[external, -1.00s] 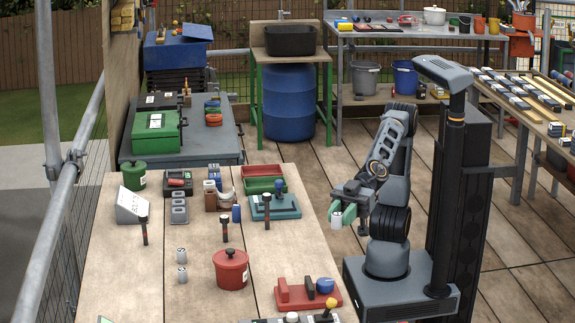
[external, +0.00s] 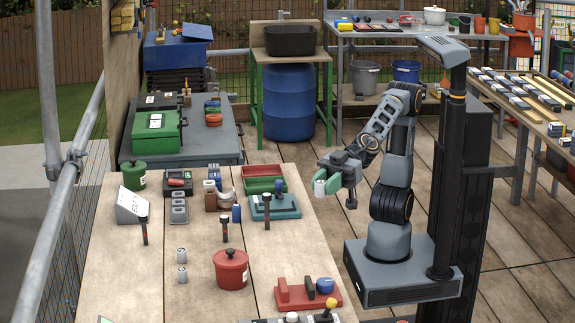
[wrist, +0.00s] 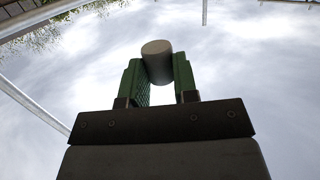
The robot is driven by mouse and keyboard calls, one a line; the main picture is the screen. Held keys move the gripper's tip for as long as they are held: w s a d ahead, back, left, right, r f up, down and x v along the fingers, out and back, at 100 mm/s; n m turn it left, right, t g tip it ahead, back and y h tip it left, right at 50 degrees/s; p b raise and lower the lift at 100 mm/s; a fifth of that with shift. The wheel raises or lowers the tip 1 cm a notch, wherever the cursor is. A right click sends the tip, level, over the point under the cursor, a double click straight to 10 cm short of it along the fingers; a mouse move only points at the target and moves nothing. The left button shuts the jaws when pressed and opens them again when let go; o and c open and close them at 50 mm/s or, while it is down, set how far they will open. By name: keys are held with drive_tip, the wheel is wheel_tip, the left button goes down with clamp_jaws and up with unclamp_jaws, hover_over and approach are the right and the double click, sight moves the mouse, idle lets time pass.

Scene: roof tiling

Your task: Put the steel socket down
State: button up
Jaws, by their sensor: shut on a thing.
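My gripper (external: 327,184) is shut on the steel socket (external: 319,188), a small pale grey cylinder. It holds the socket in the air just off the right edge of the wooden table. In the wrist view the socket (wrist: 157,62) is clamped between the two green fingers of my gripper (wrist: 158,80), with sky behind it. Two similar small metal cylinders stand on the table, one at the back (external: 182,255) and one in front (external: 182,273).
The wooden table (external: 130,270) holds a red pot (external: 231,268), a red block tray (external: 307,295), a teal base (external: 275,207), upright dark-handled tools (external: 225,229) and a green pot (external: 134,175). Bare tabletop shows around the two cylinders and along the left side.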

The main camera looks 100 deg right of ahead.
drive_tip(key=s+a+r+n+g+y+p, duration=0.1)
drive_tip(key=s+a+r+p, duration=0.3)
drive_tip(key=s+r+p, duration=0.4)
drive_tip(key=s+a+r+n+g+y+p, duration=0.1)
drive_tip(key=s+a+r+n+g+p, duration=0.2)
drive_tip(key=s+r+p, duration=0.6)
drive_tip(key=s+a+r+n+g+y+p, duration=0.2)
drive_tip(key=s+a+r+g+p, duration=0.2)
drive_tip(key=s+r+p, duration=0.4)
wheel_tip(320, 180, up, 8)
drive_tip(key=a+p, duration=0.1)
drive_tip(key=p, duration=0.5)
drive_tip(key=shift+s+a+n, duration=0.2)
drive_tip(key=shift+a+n, duration=0.1)
